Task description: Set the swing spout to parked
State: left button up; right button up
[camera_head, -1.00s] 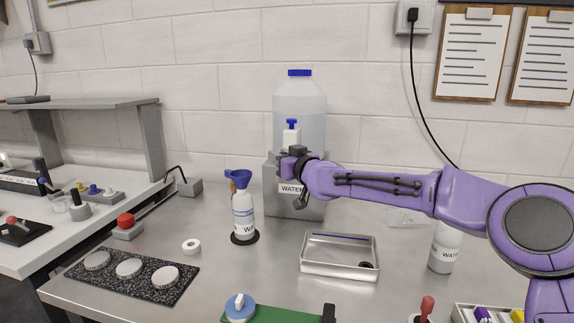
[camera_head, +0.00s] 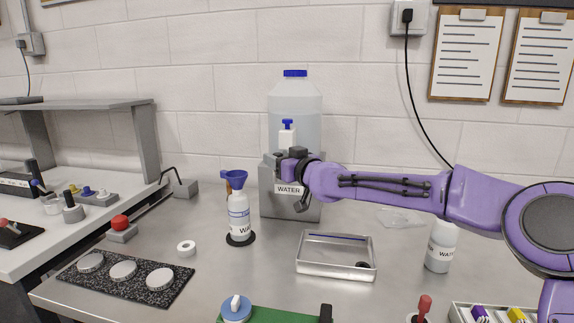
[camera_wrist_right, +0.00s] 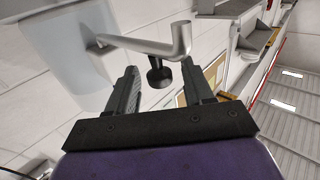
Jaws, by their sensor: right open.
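In the right wrist view the swing spout (camera_wrist_right: 150,47) is a bent grey metal tube reaching out from a pale surface at the left. A dark knob (camera_wrist_right: 160,77) hangs from its bend, between the fingers. My right gripper (camera_wrist_right: 163,85) is open, one finger on each side of the knob with gaps showing. The gripper hides most of the spout there. My left gripper is out of view.
A bottle with a blue funnel (camera_head: 239,213) stands left of my right gripper. A metal tray (camera_head: 336,270) lies in front, and a labelled bottle (camera_head: 441,247) stands at the right. A dark plate with three discs (camera_head: 124,275) lies at front left.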

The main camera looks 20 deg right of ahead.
jog(key=b+v, duration=0.2)
jog(key=v, duration=0.7)
